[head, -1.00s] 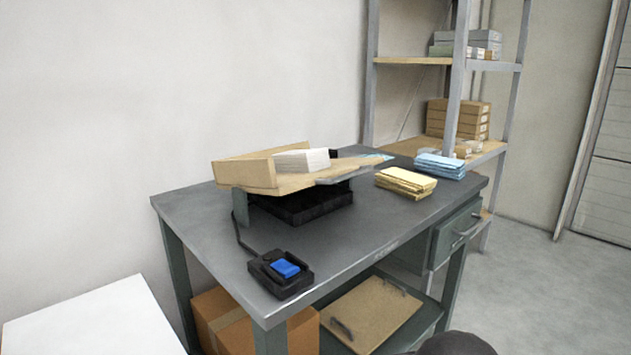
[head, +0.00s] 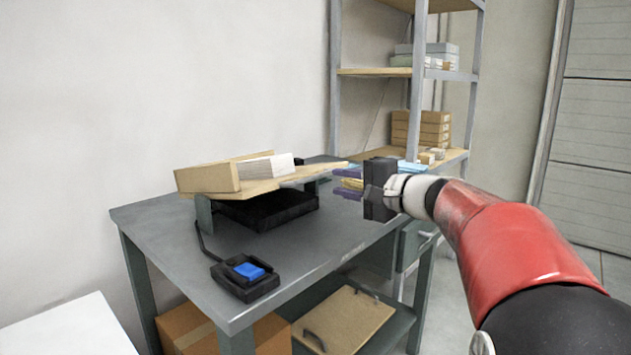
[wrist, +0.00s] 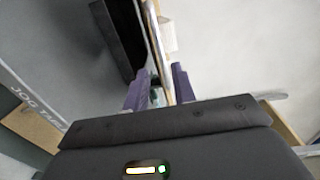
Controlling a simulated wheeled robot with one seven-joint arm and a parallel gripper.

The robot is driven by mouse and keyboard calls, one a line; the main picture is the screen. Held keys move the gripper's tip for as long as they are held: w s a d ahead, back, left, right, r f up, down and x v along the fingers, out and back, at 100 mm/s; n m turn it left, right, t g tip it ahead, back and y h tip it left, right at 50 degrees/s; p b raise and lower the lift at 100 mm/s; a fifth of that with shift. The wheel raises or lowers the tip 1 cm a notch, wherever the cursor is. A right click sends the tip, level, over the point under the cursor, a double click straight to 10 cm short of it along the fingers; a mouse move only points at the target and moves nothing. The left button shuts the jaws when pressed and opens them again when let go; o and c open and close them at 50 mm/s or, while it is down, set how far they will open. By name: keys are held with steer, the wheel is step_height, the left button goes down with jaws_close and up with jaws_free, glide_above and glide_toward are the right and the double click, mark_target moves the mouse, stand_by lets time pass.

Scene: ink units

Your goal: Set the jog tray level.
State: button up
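The jog tray (head: 270,186) is a light wooden board with a raised fence at its left. It sits tilted over a black base (head: 262,211) on the grey table. A white paper stack (head: 265,167) lies on it. My gripper (head: 338,182) is at the tray's right end, its two purple fingers apart and one above the other. In the wrist view, the gripper (wrist: 158,84) is open, and the tray's thin edge (wrist: 154,42) runs toward the gap between the fingers. I cannot tell whether they touch it.
A black pedal-like switch with a blue button (head: 249,271) sits at the table's (head: 170,230) front left. A shelf rack (head: 375,72) stands behind.

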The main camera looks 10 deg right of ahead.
mark_target(319, 177)
steer(key=p+x, duration=0.1)
steer(key=x, duration=0.6)
steer(key=shift+w+a, duration=0.15)
steer(key=shift+w, duration=0.25)
steer(key=shift+c, duration=0.3)
jaws_close()
